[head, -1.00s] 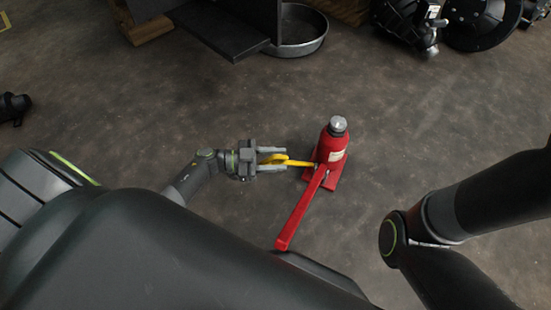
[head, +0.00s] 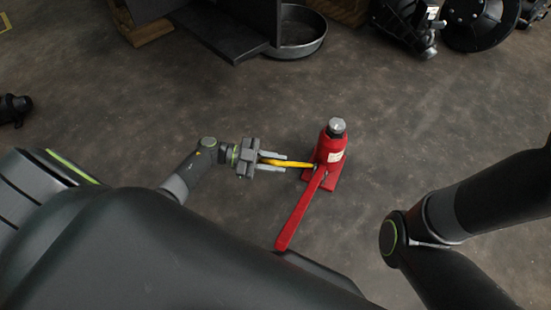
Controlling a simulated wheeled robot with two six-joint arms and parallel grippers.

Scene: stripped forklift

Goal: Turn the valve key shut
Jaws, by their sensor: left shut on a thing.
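The red bottle jack (head: 331,146) stands upright on the floor near the middle of the head view, with a grey top. Its long red handle (head: 300,212) slants down to the lower left. The yellow valve key (head: 291,163) reaches from the jack's left side, low on its body, toward my left gripper. My left gripper (head: 278,161) is left of the jack and shut on the key. How the key's far end sits on the valve is too small to tell. My right gripper is out of view; only my right arm shows at the right.
A round metal pan (head: 302,36) and a dark panel (head: 217,32) lie at the top. Dark wheel-like parts (head: 478,22) are at the top right. A small black object (head: 14,108) lies at the far left. The floor around the jack is clear.

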